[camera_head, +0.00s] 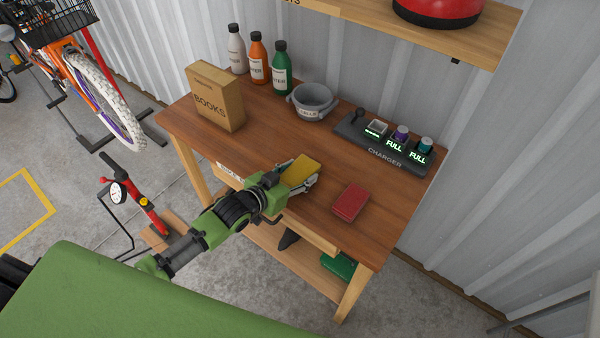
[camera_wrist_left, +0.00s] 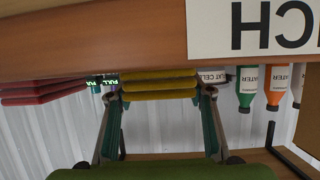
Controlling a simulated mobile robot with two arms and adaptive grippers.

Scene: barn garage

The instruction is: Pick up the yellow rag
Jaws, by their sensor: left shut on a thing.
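The yellow rag (camera_head: 302,168) is a folded pad at the front part of the wooden workbench. My left gripper (camera_head: 300,181) reaches in over the bench's front edge and is shut on the rag. In the left wrist view, which is upside down, the folded yellow rag (camera_wrist_left: 158,86) sits between the two fingers (camera_wrist_left: 160,95), one at each side. I cannot tell whether the rag still touches the bench top. My right gripper is not in view.
A red rag (camera_head: 350,202) lies to the right on the workbench (camera_head: 260,130). Behind are a grey bowl (camera_head: 312,103), a charger (camera_head: 385,150), several bottles (camera_head: 258,62) and a books box (camera_head: 215,97). A shelf (camera_head: 440,38) overhangs the back.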

